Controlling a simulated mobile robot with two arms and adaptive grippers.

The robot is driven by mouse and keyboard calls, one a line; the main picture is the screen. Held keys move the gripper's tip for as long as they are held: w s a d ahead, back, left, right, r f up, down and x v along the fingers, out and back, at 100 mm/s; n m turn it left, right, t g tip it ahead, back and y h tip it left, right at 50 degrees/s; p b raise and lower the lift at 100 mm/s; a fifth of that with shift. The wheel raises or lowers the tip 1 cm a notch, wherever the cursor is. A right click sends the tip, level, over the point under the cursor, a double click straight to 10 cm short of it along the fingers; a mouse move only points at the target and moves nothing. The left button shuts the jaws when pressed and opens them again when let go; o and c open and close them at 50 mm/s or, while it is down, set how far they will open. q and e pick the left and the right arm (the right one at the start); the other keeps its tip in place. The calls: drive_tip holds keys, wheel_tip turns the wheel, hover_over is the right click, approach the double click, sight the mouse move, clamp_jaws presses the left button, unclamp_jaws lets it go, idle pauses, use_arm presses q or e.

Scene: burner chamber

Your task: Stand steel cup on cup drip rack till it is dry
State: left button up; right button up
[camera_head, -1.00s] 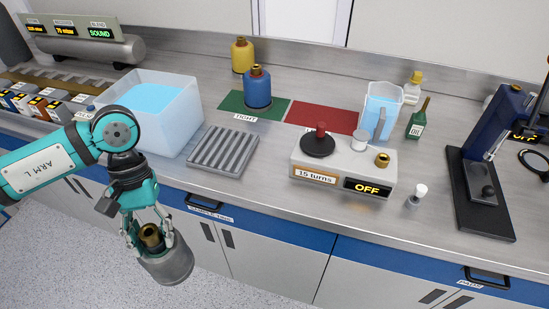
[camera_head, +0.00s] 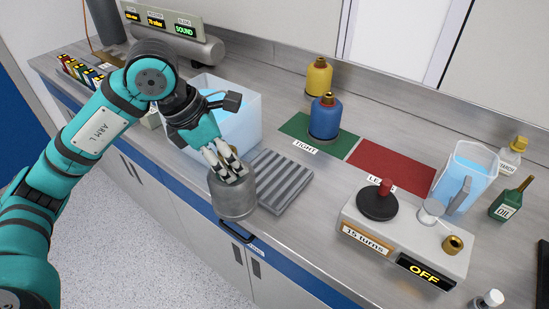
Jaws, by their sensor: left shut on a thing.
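The grey steel cup (camera_head: 234,197) hangs from my left gripper (camera_head: 225,168), which is shut on its upper part. The fingers hide much of the cup's top, so I cannot tell whether its mouth faces up or down. The cup is near the counter's front edge, just left of the ribbed grey drip rack (camera_head: 285,181) and overlapping its left side in the picture. I cannot tell whether they touch. The rack's visible ribs are bare. My right gripper is not in view.
A water tub (camera_head: 240,124) stands behind the gripper. A blue bottle (camera_head: 325,120) is on the green mat behind the rack, and a yellow bottle (camera_head: 319,77) stands farther back. A device reading OFF (camera_head: 425,272) is at right. The red mat (camera_head: 392,166) is clear.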

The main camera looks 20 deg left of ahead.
use_arm(q)
drive_tip(key=w+d+f+p, duration=0.2)
drive_tip(key=w+p, duration=0.1)
drive_tip(key=w, duration=0.4)
drive_tip(key=w+d+f+p, duration=0.1)
drive_tip(key=w+f+p, duration=0.2)
drive_tip(key=w, duration=0.4)
drive_tip(key=shift+w+d+p, duration=0.35)
drive_tip(key=shift+d+p, duration=0.05)
drive_tip(key=shift+p, duration=0.15)
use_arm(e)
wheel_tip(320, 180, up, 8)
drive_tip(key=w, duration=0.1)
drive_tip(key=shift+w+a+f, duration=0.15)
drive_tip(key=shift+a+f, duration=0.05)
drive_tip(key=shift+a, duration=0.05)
use_arm(q)
drive_tip(key=shift+f, duration=0.15)
drive_tip(key=o, duration=1.2)
drive_tip(key=shift+c, duration=0.2)
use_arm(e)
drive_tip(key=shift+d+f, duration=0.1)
